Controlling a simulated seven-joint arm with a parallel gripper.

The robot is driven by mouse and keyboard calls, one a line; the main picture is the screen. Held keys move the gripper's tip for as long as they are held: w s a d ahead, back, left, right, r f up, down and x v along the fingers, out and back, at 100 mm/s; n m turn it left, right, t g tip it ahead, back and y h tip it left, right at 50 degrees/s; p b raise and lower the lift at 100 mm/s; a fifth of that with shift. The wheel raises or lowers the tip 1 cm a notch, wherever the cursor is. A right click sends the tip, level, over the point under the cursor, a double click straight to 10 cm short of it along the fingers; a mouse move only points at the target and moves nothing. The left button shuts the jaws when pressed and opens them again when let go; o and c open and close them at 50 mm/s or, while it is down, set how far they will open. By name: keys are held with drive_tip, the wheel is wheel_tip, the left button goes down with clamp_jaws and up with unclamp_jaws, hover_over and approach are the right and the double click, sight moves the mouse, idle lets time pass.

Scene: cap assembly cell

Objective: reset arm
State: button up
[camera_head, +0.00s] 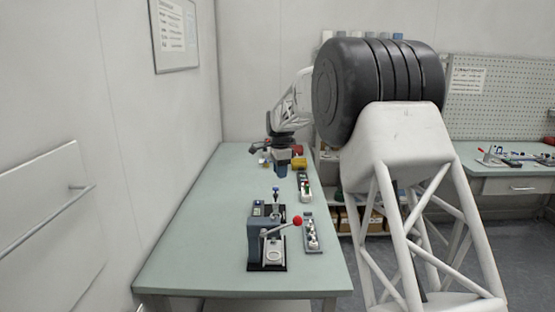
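My arm reaches out over the far part of the green-topped table (188,240). My gripper (283,170) is small and dark at the end of the arm, above the far end of the table. A blue block-like part shows at its lower end; I cannot tell whether it belongs to the gripper or is held. The fingertips are too small to make out, so open or shut cannot be told.
A grey press (258,240) with a red-knobbed lever stands on the near table. A narrow tray (313,247) of small parts lies to its right. The table's left side is clear.

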drive_tip(key=s+d+r+n, duration=0.2)
drive_tip(key=s+d+r, duration=0.2)
drive_tip(key=s, duration=0.7)
drive_tip(key=s+d+r+n+t, duration=0.1)
drive_tip(key=s+d+r+n, duration=0.25)
drive_tip(key=s, duration=0.75)
drive_tip(key=s+d+r+n, duration=0.25)
drive_tip(key=s+d, duration=0.25)
drive_tip(key=s, duration=0.6)
drive_tip(key=s+d+f+n, duration=0.1)
drive_tip(key=s+f+n, duration=0.1)
drive_tip(key=s, duration=0.8)
drive_tip(key=s+d+f+n+t, duration=0.1)
drive_tip(key=s+f, duration=0.3)
drive_tip(key=s, duration=0.7)
drive_tip(key=s+d+f+n, duration=0.3)
drive_tip(key=s, duration=0.8)
